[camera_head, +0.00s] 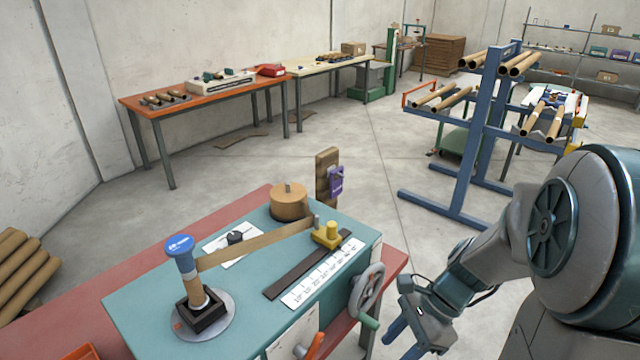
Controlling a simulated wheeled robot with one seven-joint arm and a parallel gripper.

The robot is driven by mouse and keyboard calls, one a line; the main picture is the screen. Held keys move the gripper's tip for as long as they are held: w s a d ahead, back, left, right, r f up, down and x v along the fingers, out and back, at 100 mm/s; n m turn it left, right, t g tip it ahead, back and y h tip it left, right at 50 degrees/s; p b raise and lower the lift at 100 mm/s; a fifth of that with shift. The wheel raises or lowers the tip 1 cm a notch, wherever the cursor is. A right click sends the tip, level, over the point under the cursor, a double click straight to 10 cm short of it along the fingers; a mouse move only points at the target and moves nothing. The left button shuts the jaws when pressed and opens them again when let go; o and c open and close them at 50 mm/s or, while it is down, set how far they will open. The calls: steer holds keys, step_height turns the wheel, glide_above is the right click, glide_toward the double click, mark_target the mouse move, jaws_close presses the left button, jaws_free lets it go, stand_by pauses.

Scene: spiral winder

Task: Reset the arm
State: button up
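My arm comes in from the right edge and bends down toward the lower middle. My gripper (400,340) points down-left, beside the right side of the spiral winder's table (130,305) and apart from it. Its blue fingers are partly cut off by the bottom edge of the picture. The winder's blue-capped mandrel (180,247) stands upright at the left of the teal top. A brown paper strip (255,246) runs from it to a yellow guide (327,235). A brown roll (288,201) sits behind.
A handwheel (367,290) sticks out from the winder's right side, close to my gripper. A blue rack (482,135) with cardboard tubes stands at the right. Workbenches (185,103) line the back wall. Tubes (25,280) are stacked at the left.

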steer(key=s+r+n+t+h, duration=0.3)
steer(key=r+n+t+h, duration=0.2)
steer(key=r+n, duration=0.6)
steer(key=n+h, duration=0.1)
steer(key=n, duration=0.4)
steer(key=shift+s+d, duration=0.15)
steer(key=shift+d, duration=0.25)
